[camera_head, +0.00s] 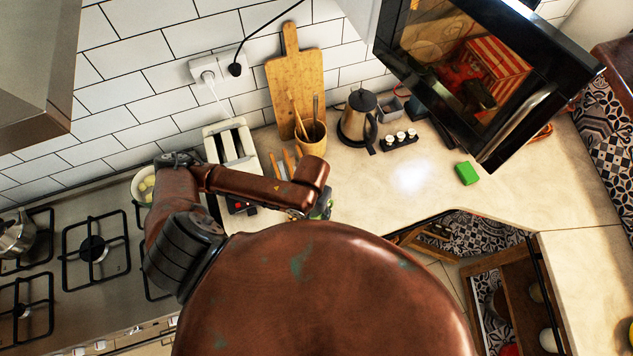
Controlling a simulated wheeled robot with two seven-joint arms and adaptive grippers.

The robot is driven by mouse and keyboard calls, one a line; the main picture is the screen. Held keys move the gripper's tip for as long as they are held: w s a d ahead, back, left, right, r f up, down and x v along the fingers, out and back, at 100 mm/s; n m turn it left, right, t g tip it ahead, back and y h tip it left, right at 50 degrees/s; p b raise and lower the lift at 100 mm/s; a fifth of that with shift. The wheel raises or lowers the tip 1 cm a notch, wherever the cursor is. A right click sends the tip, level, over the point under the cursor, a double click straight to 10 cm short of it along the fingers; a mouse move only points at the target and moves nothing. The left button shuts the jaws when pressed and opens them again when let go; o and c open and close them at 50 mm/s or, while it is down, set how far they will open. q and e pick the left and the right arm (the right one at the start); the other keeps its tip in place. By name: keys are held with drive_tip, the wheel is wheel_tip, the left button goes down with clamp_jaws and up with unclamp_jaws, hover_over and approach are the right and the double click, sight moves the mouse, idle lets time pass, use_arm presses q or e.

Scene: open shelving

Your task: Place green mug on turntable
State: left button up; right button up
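My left arm reaches up from the lower left, and its forearm ends over the counter near the toaster. The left gripper (318,211) is a small dark shape at that end, mostly hidden behind the wrist, so its fingers cannot be read. A bit of green (328,206) shows beside it; I cannot tell whether this is the green mug. No other mug is clearly seen. No turntable can be made out. A dark glass-fronted appliance (480,70) at the upper right shows dim shapes, perhaps contents or reflections. My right gripper is not in view.
A toaster (231,148), utensil holder (312,139), kettle (357,122) and small black rack (399,140) line the counter (400,194). A green block like a sponge (467,173) lies right. The gas hob (70,285) is left.

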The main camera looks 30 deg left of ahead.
use_arm(q)
drive_tip(key=w+a+f+b, duration=0.2)
drive_tip(key=w, duration=0.1)
drive_tip(key=w+a+f+b, duration=0.2)
drive_tip(key=w+f, duration=0.1)
drive_tip(key=w+a+f+b, duration=0.2)
drive_tip(key=w+f, duration=0.1)
drive_tip(key=shift+w+a+b, duration=0.3)
drive_tip(key=shift+a, duration=0.1)
drive_tip(key=shift+w+a+f, duration=0.25)
drive_tip(key=shift+w+f, duration=0.2)
drive_tip(key=shift+f, duration=0.2)
wheel_tip(320, 180, down, 3)
drive_tip(key=shift+w+a+f, duration=0.1)
drive_tip(key=shift+f, duration=0.1)
drive_tip(key=o, duration=1.2)
drive_tip(key=shift+f, duration=0.1)
drive_tip(key=o, duration=0.4)
